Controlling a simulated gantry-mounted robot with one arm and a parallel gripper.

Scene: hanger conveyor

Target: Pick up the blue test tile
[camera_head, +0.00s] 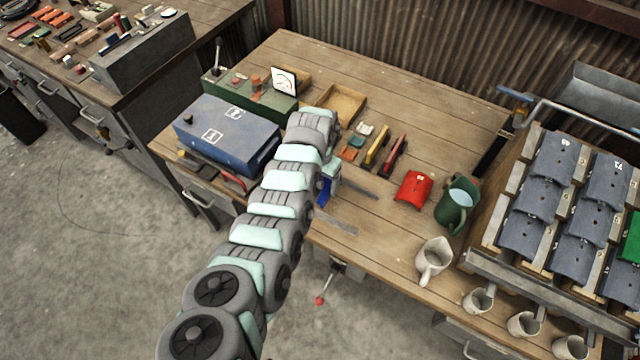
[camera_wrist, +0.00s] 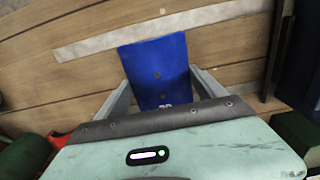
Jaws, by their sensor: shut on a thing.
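The blue test tile (camera_wrist: 157,66) shows in the wrist view between the two fingers of my gripper (camera_wrist: 163,92). It is a flat, bright blue plate with two small holes and a pale marking at its near end, partly hidden by my gripper. My gripper is shut on it. In the head view a small strip of the blue tile (camera_head: 324,193) shows beside my arm, over the wooden workbench (camera_head: 400,90). I cannot tell whether the tile touches the bench top.
A blue case (camera_head: 225,135) is on the left. Thin metal strips (camera_head: 335,221) lie near the front edge. A rack of grey tiles (camera_head: 545,200) fills the right end.

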